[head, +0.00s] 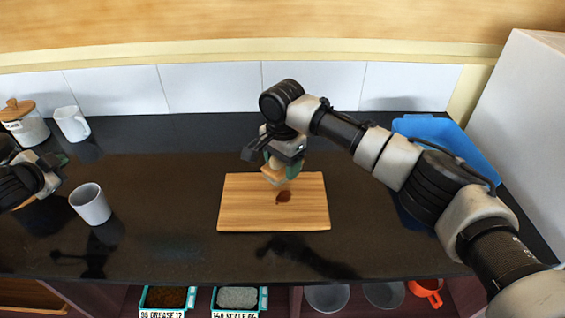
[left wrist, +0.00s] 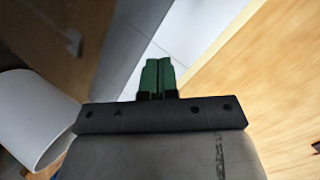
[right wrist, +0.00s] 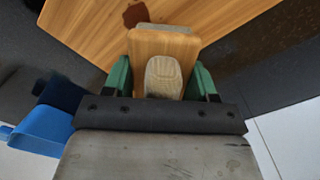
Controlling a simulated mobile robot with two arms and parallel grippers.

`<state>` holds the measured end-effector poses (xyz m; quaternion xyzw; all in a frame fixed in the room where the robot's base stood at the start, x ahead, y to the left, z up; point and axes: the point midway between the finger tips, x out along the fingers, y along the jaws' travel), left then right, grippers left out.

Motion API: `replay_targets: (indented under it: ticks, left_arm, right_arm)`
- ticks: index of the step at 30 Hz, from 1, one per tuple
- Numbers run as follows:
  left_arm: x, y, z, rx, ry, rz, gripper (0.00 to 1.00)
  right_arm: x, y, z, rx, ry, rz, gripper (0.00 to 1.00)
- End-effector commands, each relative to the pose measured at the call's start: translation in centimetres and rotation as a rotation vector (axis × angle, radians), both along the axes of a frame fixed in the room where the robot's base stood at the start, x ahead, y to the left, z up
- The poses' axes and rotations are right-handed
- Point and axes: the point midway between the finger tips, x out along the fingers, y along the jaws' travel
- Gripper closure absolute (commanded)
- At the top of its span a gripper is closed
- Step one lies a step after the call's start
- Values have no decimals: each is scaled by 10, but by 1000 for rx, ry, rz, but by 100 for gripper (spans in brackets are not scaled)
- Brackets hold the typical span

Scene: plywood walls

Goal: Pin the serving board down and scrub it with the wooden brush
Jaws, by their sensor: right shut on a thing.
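The wooden serving board (head: 245,212) lies flat on the dark counter in the head view, with a dark brown stain (head: 284,197) near its middle. My right gripper (head: 279,163) is over the far part of the board, shut on the wooden brush (head: 274,174). In the right wrist view the brush (right wrist: 164,45) sits between the green fingers, its front end close to the stain (right wrist: 136,14). I cannot tell whether it touches the board (right wrist: 85,25). My left gripper (left wrist: 158,68) has its green fingers together with nothing between them, away from the board at the far left.
A white mug (head: 91,206) stands left of the board, near my left gripper. A white pitcher (head: 71,124) and a lidded jar (head: 24,122) stand at the back left. A blue bin (head: 450,140) is at the back right. The counter between mug and board is clear.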

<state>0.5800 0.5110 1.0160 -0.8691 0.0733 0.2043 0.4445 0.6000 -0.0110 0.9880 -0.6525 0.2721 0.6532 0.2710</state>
Motion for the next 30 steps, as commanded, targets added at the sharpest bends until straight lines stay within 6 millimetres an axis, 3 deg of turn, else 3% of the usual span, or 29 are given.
replay_targets:
  ticks: [1, 6, 13, 17, 21, 25, 30]
  left_arm:
    - [11, -23, 7, 10, -49, -83, 100]
    - [31, -102, 31, 56, -209, -382, 100]
    - [27, -215, 53, 132, -379, -828, 100]
    - [7, -277, 58, 194, -446, -1112, 100]
    - [-25, -336, 52, 295, -478, -1446, 100]
    - [-55, -375, 39, 426, -459, -1742, 100]
    - [-85, -403, 16, 652, -349, -2079, 100]
  right_arm:
    - [0, 0, 0, 0, 0, 0, 62]
    - [0, 0, 0, 0, 0, 0, 62]
    - [0, 0, 0, 0, 0, 0, 62]
    - [0, 0, 0, 0, 0, 0, 62]
    - [0, 0, 0, 0, 0, 0, 62]
    - [0, 0, 0, 0, 0, 0, 62]
    - [0, 0, 0, 0, 0, 0, 62]
